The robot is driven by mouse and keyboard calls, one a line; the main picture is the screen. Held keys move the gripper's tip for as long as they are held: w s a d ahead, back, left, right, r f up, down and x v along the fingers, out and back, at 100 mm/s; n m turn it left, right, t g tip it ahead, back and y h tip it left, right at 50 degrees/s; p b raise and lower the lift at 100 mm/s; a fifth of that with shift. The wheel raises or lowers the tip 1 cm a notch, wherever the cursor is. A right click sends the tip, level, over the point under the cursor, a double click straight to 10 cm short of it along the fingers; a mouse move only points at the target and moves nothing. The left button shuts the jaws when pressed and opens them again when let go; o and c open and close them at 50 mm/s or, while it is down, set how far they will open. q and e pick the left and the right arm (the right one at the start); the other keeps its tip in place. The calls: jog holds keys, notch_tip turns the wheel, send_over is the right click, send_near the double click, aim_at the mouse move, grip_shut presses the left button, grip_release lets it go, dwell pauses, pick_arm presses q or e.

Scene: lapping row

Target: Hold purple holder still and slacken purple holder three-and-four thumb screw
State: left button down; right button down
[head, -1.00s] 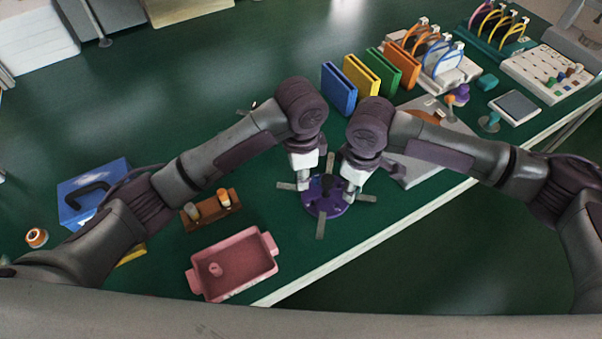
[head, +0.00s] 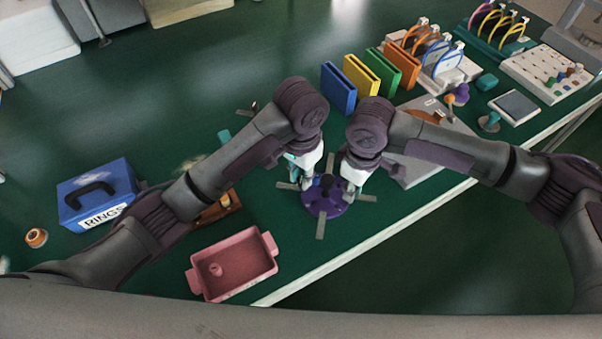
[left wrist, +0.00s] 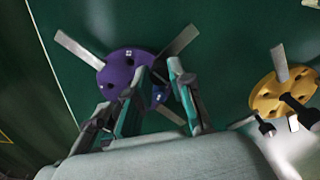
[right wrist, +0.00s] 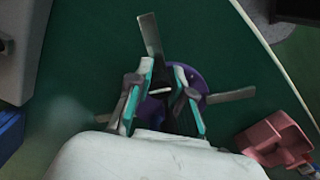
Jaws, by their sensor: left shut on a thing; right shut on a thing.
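The purple holder (head: 322,208) is a round disc with flat grey metal bars sticking out, lying on the green table. It also shows in the left wrist view (left wrist: 117,72) and the right wrist view (right wrist: 203,82). My left gripper (head: 306,186) is shut at its left side, apparently on the three-and-four thumb screw, which the fingers hide. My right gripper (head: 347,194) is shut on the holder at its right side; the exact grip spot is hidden. A small blue part (left wrist: 158,96) shows near the left fingers.
A pink tray (head: 238,262) stands in front left. A blue RINGS box (head: 112,178) is far left. A yellow holder (left wrist: 266,98) shows in the left wrist view. Blue (head: 338,92), yellow, green and orange slotted blocks stand behind. The table edge runs close in front.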

dwell(0.4)
pick_arm(q)
jog(key=c, duration=1)
grip_release()
notch_tip(320, 180, up, 12)
jog(key=shift+r, duration=0.1)
pick_arm(e)
jog(key=c, duration=1)
grip_release()
jog(key=shift+r, duration=0.15)
